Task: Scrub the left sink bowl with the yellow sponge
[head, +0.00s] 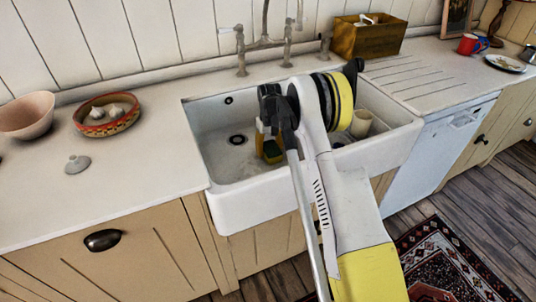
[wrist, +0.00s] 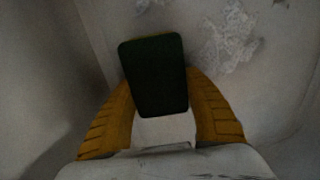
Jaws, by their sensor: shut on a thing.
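The white sink's left bowl (head: 222,150) has a dark drain (head: 238,139) in its floor. My gripper (head: 268,145) reaches down into this bowl near its right side, partly hidden by my arm. Its yellow fingers (wrist: 158,95) are shut on the sponge (wrist: 153,78), one on each side. The sponge shows a dark green face in the wrist view, with a thin yellow edge at the top. In the head view the sponge (head: 272,153) is small and partly covered. I cannot tell whether it touches the bowl floor. Pale, patchy marks (wrist: 228,35) show on the bowl surface beyond it.
A tap (head: 264,40) stands behind the sink. A cream cup (head: 361,123) is in the right bowl. A patterned bowl (head: 107,125), a pink bowl (head: 27,115) and a small lid (head: 77,164) are on the left counter. A wooden box (head: 368,40) stands behind right.

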